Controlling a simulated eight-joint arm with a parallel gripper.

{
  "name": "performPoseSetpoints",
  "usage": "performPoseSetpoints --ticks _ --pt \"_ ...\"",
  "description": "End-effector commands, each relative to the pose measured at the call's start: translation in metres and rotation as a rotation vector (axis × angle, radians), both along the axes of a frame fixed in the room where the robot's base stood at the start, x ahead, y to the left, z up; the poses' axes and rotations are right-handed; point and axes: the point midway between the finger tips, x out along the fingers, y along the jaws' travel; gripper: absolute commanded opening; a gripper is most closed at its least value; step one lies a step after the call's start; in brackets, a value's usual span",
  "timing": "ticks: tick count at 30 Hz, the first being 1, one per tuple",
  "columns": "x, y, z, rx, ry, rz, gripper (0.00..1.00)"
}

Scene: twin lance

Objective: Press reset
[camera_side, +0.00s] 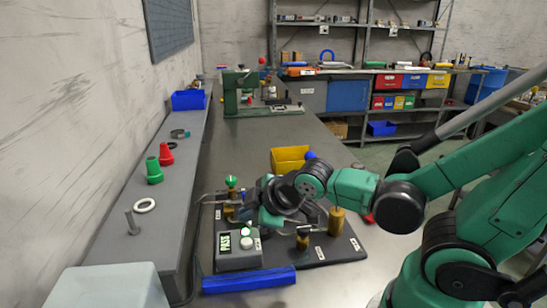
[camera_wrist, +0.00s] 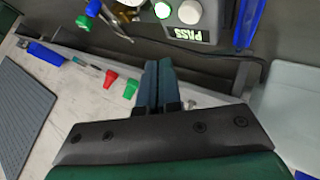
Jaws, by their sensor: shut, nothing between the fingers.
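A grey control box (camera_side: 239,258) stands on the dark base plate at the front left. Its lit green display (camera_side: 225,243) reads PASS, also readable upside down in the wrist view (camera_wrist: 189,34). Beside the display are a green-lit button (camera_side: 246,243) and a plain white knob-like button (camera_side: 245,231). Both show at the top of the wrist view, the green-ringed one (camera_wrist: 162,10) left of the white one (camera_wrist: 190,11). I cannot read which is reset. My gripper (camera_wrist: 158,65) is shut and empty, apart from the buttons. In the side view its fingertips are hard to make out.
A blue bar (camera_side: 248,281) lies in front of the box. A yellow bin (camera_side: 289,159) and brass posts (camera_side: 336,221) stand around my gripper. Green and red cones (camera_side: 154,170) and a white ring (camera_side: 145,205) sit on the left ledge. A pale tub (camera_side: 108,287) is front left.

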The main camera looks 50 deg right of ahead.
Motion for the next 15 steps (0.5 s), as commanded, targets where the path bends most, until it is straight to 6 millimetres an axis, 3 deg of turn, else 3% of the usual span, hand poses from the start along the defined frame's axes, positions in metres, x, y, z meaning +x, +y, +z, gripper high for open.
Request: performPoseSetpoints --ticks 15 --pt "0.0 0.0 -0.03 0.0 0.0 0.0 0.0"
